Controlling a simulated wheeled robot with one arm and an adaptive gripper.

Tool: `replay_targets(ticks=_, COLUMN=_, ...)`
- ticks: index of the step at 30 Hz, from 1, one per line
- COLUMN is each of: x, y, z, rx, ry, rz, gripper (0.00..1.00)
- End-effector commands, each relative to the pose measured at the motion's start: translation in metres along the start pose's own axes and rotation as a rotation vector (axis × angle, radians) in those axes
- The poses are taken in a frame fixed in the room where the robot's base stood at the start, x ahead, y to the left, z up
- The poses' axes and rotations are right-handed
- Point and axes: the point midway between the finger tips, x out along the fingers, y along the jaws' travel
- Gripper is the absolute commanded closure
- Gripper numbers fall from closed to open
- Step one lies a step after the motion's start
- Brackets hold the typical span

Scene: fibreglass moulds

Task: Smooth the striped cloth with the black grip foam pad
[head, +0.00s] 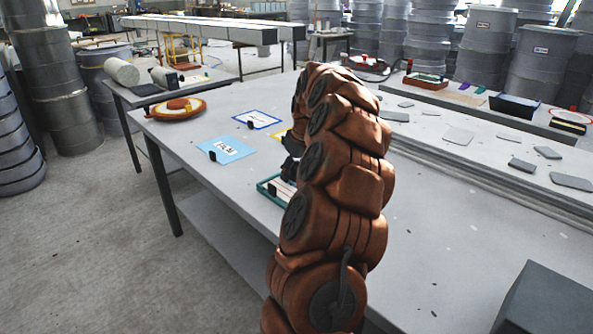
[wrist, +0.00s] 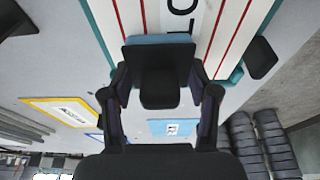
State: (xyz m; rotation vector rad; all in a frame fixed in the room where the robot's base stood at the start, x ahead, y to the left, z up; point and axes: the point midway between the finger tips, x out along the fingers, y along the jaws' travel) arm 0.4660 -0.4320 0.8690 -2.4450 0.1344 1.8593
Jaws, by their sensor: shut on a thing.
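The striped cloth (wrist: 218,40) is white with red stripes and lies in a teal-edged frame at the top of the wrist view. Dark letters show on it, partly covered. In the head view the cloth (head: 281,189) shows beside my arm, which hides part of it. My gripper (wrist: 160,88) is shut on the black grip of the foam pad (wrist: 150,40); a blue edge shows along the pad's far side. The pad overlaps the cloth in the wrist view; I cannot tell whether it touches. In the head view my gripper is mostly hidden behind my arm.
The teal frame (wrist: 233,78) has a black tab (wrist: 261,58). A light blue sheet (head: 225,149), a blue-bordered sheet (head: 258,119) and a round orange-and-white piece (head: 175,109) lie on the grey table (head: 215,101). A dark grey box (head: 545,300) stands at lower right.

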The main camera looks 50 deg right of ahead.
Motion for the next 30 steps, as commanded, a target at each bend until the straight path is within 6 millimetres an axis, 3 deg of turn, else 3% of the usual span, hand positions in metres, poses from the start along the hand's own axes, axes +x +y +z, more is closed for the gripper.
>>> replay_targets(ticks=8, x=-0.008, y=0.0, z=-0.002, rx=0.0, ry=0.0, rz=0.001, gripper=0.68)
replay_targets(ticks=30, x=-0.059, y=0.0, z=-0.016, rx=-0.001, ry=0.0, rz=0.001, gripper=0.68)
